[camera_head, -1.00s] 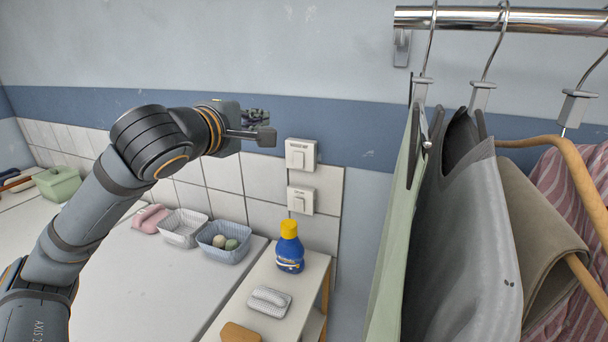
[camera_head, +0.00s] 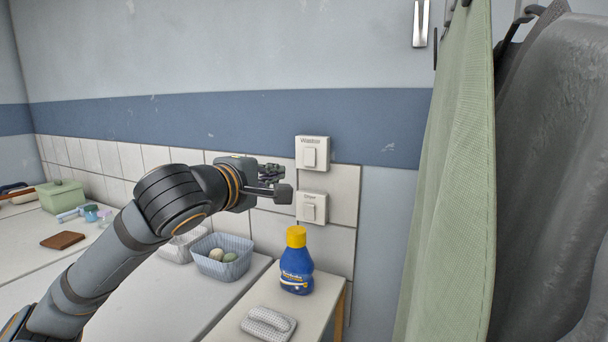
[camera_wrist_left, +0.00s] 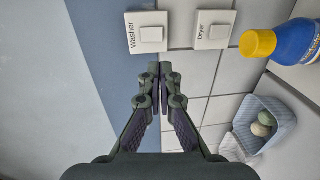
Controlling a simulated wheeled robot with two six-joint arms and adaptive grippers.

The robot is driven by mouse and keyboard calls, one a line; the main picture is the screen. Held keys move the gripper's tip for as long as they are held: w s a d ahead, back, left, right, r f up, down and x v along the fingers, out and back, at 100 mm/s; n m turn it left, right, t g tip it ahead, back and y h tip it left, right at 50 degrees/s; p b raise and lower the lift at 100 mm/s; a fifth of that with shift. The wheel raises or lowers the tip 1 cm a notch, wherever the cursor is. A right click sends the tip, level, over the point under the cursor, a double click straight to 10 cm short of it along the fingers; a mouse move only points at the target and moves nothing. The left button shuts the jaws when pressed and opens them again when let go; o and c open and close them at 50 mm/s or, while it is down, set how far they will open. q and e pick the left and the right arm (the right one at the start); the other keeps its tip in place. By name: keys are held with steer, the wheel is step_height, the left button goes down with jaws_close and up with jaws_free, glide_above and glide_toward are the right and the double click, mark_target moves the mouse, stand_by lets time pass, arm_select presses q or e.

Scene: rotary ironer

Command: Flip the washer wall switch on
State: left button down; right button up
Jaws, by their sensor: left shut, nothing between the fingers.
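The washer switch (camera_head: 311,154) is a white wall plate with a raised rocker, labelled "Washer", at the top edge of the tiles. It also shows in the left wrist view (camera_wrist_left: 147,33). The similar dryer switch (camera_head: 311,207) is mounted right below it. My left gripper (camera_head: 284,192) is shut and empty, in front of the tiled wall just left of the two switches. In the left wrist view its closed fingertips (camera_wrist_left: 160,70) point at the wall near the washer plate's lower edge, seemingly apart from it. I cannot tell whether the rocker is on or off. My right gripper is not in view.
A blue bottle with a yellow cap (camera_head: 296,262) stands on the small table (camera_head: 262,292) below the switches. A blue basket (camera_head: 222,257) with balls sits to its left. A green cloth (camera_head: 446,170) hangs close on the right.

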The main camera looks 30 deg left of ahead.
arm_select(q)
steer(key=p, duration=0.6)
glide_toward(309, 165)
steer(key=w+p, duration=0.3)
steer(key=w, duration=0.3)
steer(key=shift+w+a+f+p, duration=0.1)
steer(key=shift+a+f+p, duration=0.05)
steer(key=shift+p, duration=0.25)
steer(key=shift+w+f, duration=0.15)
steer(key=shift+w, duration=0.15)
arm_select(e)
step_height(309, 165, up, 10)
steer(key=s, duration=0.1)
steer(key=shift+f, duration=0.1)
arm_select(q)
steer(key=shift+w, duration=0.2)
steer(key=shift+w+f, duration=0.1)
steer(key=shift+f, duration=0.05)
